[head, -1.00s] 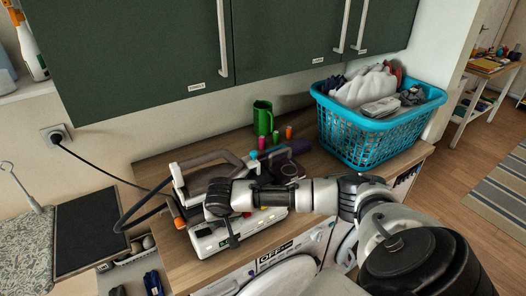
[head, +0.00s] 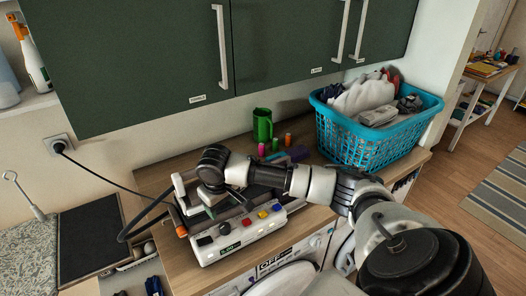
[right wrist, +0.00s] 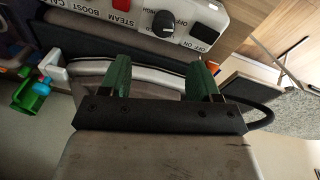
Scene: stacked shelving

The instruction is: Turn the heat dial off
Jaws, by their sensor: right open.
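The heat dial (head: 224,229) is a small black knob on the white control panel (head: 240,238) of the ironing station on the counter. In the right wrist view the heat dial (right wrist: 165,23) sits near printed OFF and HIGH labels. A black switch (right wrist: 203,33) and a red button (right wrist: 126,3) flank it. Its exact pointer setting is too small to read. My right gripper (head: 208,210) is behind the panel, over the station. Its two green fingers (right wrist: 161,78) are open and apart from the dial, with nothing gripped. My left gripper is not in view.
A green mug (head: 262,124) and small coloured spools stand at the back. A blue laundry basket (head: 370,140) fills the counter's right. A black cord runs from the wall socket (head: 60,145) to the station. Dark green cabinets (head: 150,50) hang above.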

